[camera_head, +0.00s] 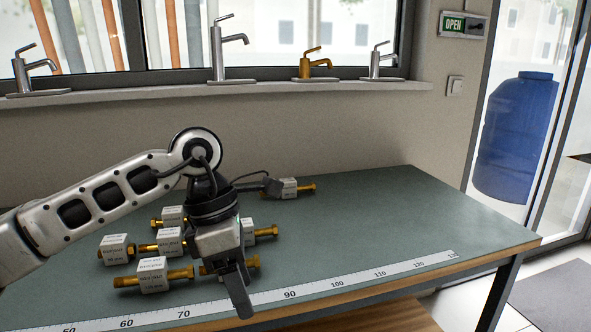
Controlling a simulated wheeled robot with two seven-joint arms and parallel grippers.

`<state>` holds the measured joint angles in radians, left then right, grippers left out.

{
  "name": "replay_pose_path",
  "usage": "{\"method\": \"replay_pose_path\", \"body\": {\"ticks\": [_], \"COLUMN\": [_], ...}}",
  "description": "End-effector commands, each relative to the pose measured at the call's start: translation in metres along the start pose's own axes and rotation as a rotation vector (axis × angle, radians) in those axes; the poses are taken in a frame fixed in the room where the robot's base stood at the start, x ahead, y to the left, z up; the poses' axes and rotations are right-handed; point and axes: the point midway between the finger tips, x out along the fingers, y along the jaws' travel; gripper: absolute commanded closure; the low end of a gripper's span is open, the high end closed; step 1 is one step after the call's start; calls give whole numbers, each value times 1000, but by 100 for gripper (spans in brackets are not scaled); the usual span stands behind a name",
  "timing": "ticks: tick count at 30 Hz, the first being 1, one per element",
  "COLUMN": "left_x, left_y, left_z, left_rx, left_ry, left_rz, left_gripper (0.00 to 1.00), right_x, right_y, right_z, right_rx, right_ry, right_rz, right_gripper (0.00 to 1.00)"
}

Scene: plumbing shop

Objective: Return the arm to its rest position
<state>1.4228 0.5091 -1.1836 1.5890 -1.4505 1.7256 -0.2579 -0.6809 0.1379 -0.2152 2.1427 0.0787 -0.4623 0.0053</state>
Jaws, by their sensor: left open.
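My left arm comes in from the left, and its gripper (238,290) hangs pointing down over the front of the green table (390,215). The gripper is open, and I see nothing held in it. White blocks with brass bolts through them lie behind and to the left of it, such as a front one (152,274) and a left one (113,249). Another block (289,188) lies apart at the back, right of the wrist. The gripper partly hides some of the bolts. My right gripper does not show.
A ruler strip (337,284) runs along the table's front edge. The right half of the table is clear. Several faucets, one of them brass (314,66), stand on the window sill (260,88) behind. A blue tank (515,135) stands beyond the glass at right.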

Motion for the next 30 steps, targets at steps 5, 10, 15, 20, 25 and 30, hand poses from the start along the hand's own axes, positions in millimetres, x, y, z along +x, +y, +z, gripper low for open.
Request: {"method": "replay_pose_path", "body": {"ticks": [5, 10, 15, 20, 25, 30], "left_x": [36, 56, 34, 7, 33, 120], "left_y": [-38, -92, -131, -105, -41, -10], "left_z": [36, 82, 123, 119, 63, -25], "left_rx": [11, -56, -323, -769, -1420, 1989], "left_ry": [-203, -511, -948, -1318, -1593, 1543], "left_rz": [-196, -492, -924, -1303, -1619, 1627], "left_gripper": [40, 40, 40, 40, 40, 40], "right_x": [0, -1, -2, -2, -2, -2], "right_y": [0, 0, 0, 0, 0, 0], "right_z": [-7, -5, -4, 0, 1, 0], "right_rx": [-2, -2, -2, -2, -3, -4], "right_ry": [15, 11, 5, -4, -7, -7], "right_rz": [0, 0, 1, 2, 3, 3], "right_gripper": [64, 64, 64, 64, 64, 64]}}
